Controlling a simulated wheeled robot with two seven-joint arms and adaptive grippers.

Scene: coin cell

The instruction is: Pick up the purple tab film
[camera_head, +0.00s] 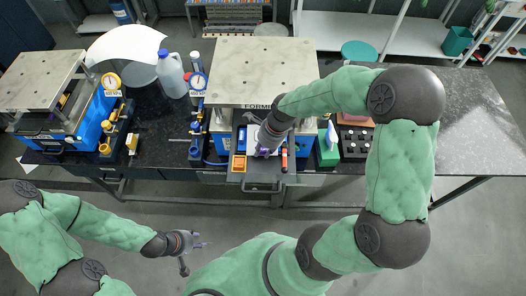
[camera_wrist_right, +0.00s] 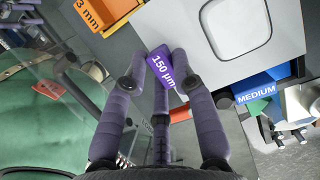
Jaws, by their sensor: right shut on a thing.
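The purple tab film (camera_wrist_right: 163,68), labelled "150 µm", sits between the fingertips of my right gripper (camera_wrist_right: 163,75) in the right wrist view. The gripper is shut on it, with fingers on both sides of it. In the head view my right gripper (camera_head: 266,151) is over the grey drawer tray (camera_head: 262,174) at the front of the bench, and its hand hides much of the film. My left gripper (camera_head: 193,245) is empty, its fingers spread, in front of the bench over the floor.
An orange "3 mm" block (camera_wrist_right: 88,13) and a white panel (camera_wrist_right: 204,50) are close to the film. A blue "MEDIUM" block (camera_wrist_right: 262,86) lies to the right. The former press (camera_head: 262,70) stands behind my right gripper. The bench's right end (camera_head: 470,115) is clear.

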